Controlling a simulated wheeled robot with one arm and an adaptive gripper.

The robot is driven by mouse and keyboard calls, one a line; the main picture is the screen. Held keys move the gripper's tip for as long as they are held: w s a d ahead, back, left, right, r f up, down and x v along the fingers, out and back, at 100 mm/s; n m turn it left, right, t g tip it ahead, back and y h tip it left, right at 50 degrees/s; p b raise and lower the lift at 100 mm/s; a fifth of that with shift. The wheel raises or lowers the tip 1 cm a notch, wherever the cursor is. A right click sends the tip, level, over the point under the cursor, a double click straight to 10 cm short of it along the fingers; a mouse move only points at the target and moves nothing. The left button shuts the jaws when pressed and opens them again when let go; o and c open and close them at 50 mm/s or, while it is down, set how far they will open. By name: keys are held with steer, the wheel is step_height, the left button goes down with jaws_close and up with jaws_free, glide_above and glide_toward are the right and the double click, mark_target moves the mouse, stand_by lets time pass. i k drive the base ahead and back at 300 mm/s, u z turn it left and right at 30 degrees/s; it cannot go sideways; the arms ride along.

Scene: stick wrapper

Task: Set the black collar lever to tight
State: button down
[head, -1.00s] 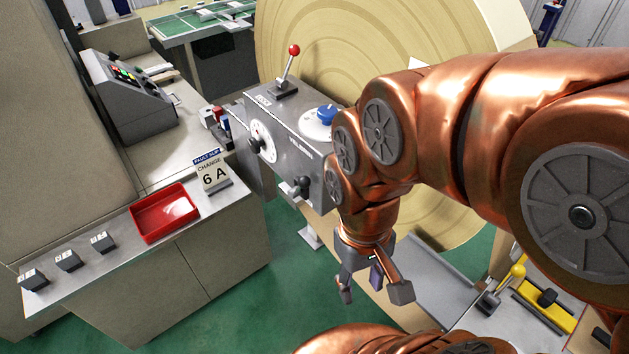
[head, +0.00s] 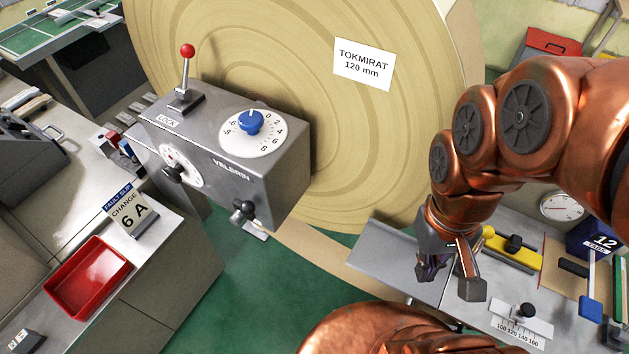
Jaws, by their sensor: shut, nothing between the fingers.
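A grey metal box (head: 240,160) stands before the big tan roll. A short black lever with a round knob (head: 243,211) sticks out low on its front face. A second black knob (head: 173,173) sits on a white dial on its left face. No label reading "collar" or "tight" is legible, so I cannot tell which is the collar lever. My gripper (head: 450,277) hangs right of the box, well apart from both black parts, above the right-hand bench. It is shut and empty.
The box top carries a red-balled lever (head: 187,75) and a blue knob (head: 250,122). The roll (head: 390,150) fills the back. A red tray (head: 88,278) lies on the left bench. A yellow bar (head: 515,250) and a scale with a black knob (head: 526,311) are at right.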

mark_target(246, 207)
steer(key=z, duration=0.15)
steer(key=k, duration=1)
steer(key=u, duration=1.65)
